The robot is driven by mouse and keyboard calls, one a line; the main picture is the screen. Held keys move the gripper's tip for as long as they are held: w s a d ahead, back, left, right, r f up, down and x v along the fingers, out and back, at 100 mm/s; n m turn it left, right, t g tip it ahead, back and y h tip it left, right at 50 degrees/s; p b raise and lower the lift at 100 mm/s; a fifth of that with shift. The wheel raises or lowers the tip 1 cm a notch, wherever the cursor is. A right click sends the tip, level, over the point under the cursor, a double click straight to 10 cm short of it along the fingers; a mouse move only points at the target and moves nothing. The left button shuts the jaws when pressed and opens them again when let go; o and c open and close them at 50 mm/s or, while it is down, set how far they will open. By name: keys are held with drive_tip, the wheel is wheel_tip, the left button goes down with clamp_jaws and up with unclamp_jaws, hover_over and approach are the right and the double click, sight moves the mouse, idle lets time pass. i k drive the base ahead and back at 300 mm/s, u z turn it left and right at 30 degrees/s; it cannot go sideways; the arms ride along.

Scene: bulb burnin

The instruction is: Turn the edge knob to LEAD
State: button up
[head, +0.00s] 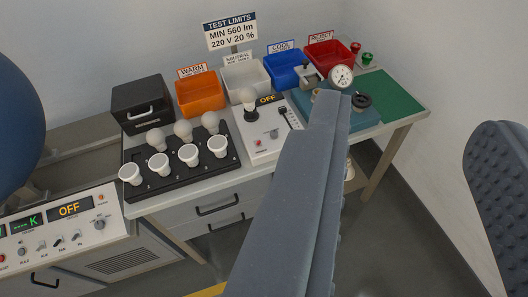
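A control panel (62,240) at the lower left has an amber OFF display (70,209), a green display (27,222) and several switches. A dark round knob (99,224) sits at its right end, and a smaller knob (22,251) is further left. A white test box (262,152) on the bench also reads OFF and has a small knob (274,133). The labels are too small to read, so I cannot tell which knob is the edge knob or where it points. My gripper (412,112) is open and empty, its fingers wide apart, away from the panel.
A black tray (182,181) holds several bulbs. A black box (141,104) and orange (201,97), white (245,77), blue (287,69) and red (328,56) bins line the bench's back. A dark blue sphere (20,125) stands at the left. Grey floor is clear at the right.

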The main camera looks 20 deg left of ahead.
sight(274, 134)
drive_tip(key=z, duration=0.05)
drive_tip(key=k, duration=0.7)
drive_tip(key=u, duration=0.6)
drive_tip(key=i, duration=2.1)
drive_tip(key=z, duration=0.55)
